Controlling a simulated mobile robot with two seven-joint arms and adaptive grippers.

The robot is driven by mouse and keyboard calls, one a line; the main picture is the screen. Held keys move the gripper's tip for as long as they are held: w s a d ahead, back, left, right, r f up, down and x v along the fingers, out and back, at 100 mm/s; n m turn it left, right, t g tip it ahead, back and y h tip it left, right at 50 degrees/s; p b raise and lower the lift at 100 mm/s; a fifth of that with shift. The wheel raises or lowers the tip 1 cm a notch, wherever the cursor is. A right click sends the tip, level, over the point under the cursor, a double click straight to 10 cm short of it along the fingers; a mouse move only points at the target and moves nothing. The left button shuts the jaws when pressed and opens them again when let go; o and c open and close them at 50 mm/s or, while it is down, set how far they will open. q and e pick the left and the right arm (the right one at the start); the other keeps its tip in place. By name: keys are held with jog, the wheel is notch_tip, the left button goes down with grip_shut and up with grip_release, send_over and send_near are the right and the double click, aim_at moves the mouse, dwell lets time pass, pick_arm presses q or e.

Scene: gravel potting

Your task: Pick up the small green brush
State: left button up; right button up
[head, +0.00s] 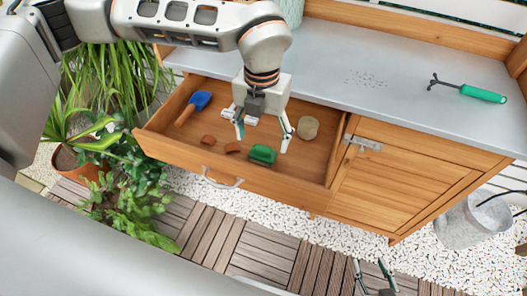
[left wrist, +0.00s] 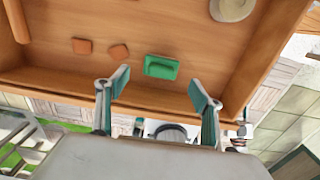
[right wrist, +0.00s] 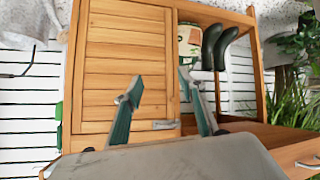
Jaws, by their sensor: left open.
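The small green brush (head: 262,154) lies on the floor of the open wooden drawer (head: 165,146), close to its front wall. It also shows in the left wrist view (left wrist: 161,67). My left gripper (head: 262,137) is open and points down into the drawer above the brush. In the left wrist view the brush appears between and just beyond the fingertips (left wrist: 158,88), apart from both. My right gripper (head: 371,266) is open and empty, low in front of the cabinet; the right wrist view shows its spread fingers (right wrist: 158,84) facing the cabinet door.
The drawer also holds a blue-headed scoop (head: 200,99), two terracotta shards (head: 232,148) and a round tan object (head: 307,127). A green-handled tool (head: 482,93) lies on the grey worktop (head: 415,75). A cabinet door (head: 395,175) is right of the drawer. Plants (head: 130,180) stand left.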

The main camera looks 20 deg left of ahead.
aim_at(263, 147)
pick_arm(q)
notch_tip(263, 147, down, 6)
jog(key=shift+w+r+b, duration=0.1)
jog(key=shift+b, duration=0.3)
jog(key=c, duration=1.2)
